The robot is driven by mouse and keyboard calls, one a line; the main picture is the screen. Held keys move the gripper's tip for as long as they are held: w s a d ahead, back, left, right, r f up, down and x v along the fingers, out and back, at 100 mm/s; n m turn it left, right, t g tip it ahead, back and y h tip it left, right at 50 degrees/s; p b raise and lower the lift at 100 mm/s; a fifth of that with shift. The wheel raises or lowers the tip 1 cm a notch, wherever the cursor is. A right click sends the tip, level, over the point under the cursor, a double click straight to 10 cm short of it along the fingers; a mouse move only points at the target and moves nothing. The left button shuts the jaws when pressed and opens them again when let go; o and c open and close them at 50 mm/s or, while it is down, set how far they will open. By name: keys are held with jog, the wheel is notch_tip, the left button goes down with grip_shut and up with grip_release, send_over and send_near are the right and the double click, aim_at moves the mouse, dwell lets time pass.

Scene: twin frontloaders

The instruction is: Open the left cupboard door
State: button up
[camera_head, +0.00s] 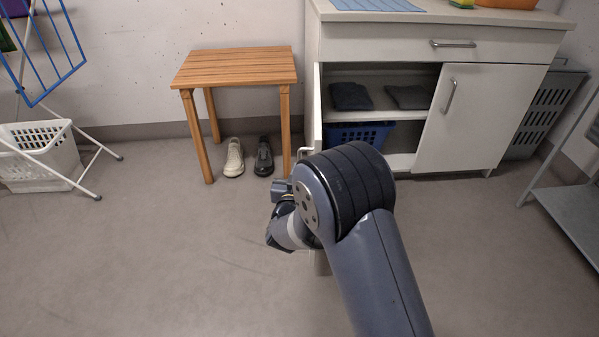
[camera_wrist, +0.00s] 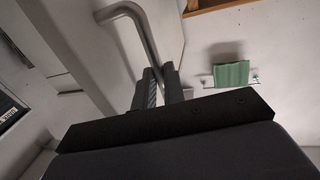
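The white cupboard (camera_head: 440,45) stands at the back right in the head view. Its left door (camera_head: 318,105) is swung well out and shows nearly edge-on, with its lower part partly behind my arm. The open left side shows shelves inside. In the wrist view, the door's curved metal handle (camera_wrist: 143,32) runs down between the fingertips of my gripper (camera_wrist: 160,74). The fingers are close together on the bar. In the head view my arm hides the fingers. The right door (camera_head: 470,115) is closed.
Inside are folded dark cloths (camera_head: 350,96) and a blue basket (camera_head: 360,134). A wooden table (camera_head: 236,66) stands left of the open door, with shoes (camera_head: 234,158) under it. A grey rack (camera_head: 572,205) stands at right. The floor in front is mostly clear.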

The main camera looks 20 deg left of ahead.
jog(key=o, duration=0.4)
jog(key=shift+w+d, duration=0.1)
jog(key=shift+w, duration=0.1)
jog(key=shift+o, duration=0.2)
jog(key=shift+s, duration=0.1)
jog(key=s+d+p, duration=0.1)
jog(key=s+p, duration=0.2)
jog(key=s, duration=0.7)
jog(key=shift+s, duration=0.3)
jog(key=shift+w, duration=0.15)
jog(key=w+b, duration=0.3)
jog(key=w, duration=0.7)
jog(key=shift+w+a, duration=0.2)
jog(key=shift+a, duration=0.1)
